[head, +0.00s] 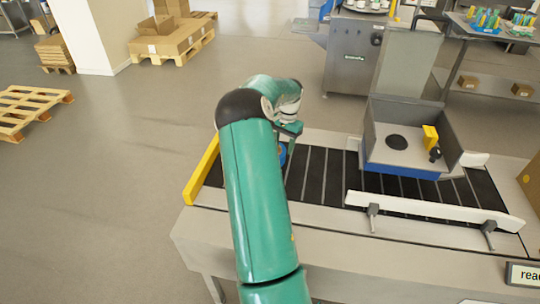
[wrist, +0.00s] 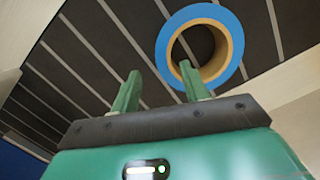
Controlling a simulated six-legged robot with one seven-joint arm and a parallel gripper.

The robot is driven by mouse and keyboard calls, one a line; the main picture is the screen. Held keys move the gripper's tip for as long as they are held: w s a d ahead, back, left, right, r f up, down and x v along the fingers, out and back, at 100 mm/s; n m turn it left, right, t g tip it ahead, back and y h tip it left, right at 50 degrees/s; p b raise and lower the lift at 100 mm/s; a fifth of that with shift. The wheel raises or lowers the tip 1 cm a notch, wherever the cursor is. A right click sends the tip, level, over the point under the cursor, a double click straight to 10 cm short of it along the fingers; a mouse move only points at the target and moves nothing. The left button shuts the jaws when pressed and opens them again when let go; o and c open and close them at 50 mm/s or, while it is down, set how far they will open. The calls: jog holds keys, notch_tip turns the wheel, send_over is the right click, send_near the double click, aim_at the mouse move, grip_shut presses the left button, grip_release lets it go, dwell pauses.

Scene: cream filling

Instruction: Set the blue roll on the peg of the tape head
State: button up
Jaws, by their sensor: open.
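The blue roll (wrist: 237,28) lies on the dark roller conveyor, a blue ring around a tan core with an open hole. In the head view only a sliver of the roll (head: 283,154) shows beside my arm. My gripper (wrist: 159,72) is open and empty. In the wrist view its right finger overlaps the near part of the roll's core and hole, and its left finger is left of the roll; I cannot tell if either touches. The likely tape head (head: 431,138) is a yellow block with a dark part, in a grey housing. I cannot clearly make out its peg.
The conveyor (head: 318,172) has a yellow end stop (head: 201,172) at left and a white guide rail (head: 435,208) in front. A grey cabinet (head: 350,60) stands behind it. A cardboard box (head: 531,185) is at the right edge. The floor at left is open, with pallets farther off.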

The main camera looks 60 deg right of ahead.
aim_at(281, 155)
jog(key=f, duration=0.6)
jog(key=shift+w+a, duration=0.25)
jog(key=shift+a, duration=0.1)
jog(key=shift+r, duration=0.1)
grip_shut()
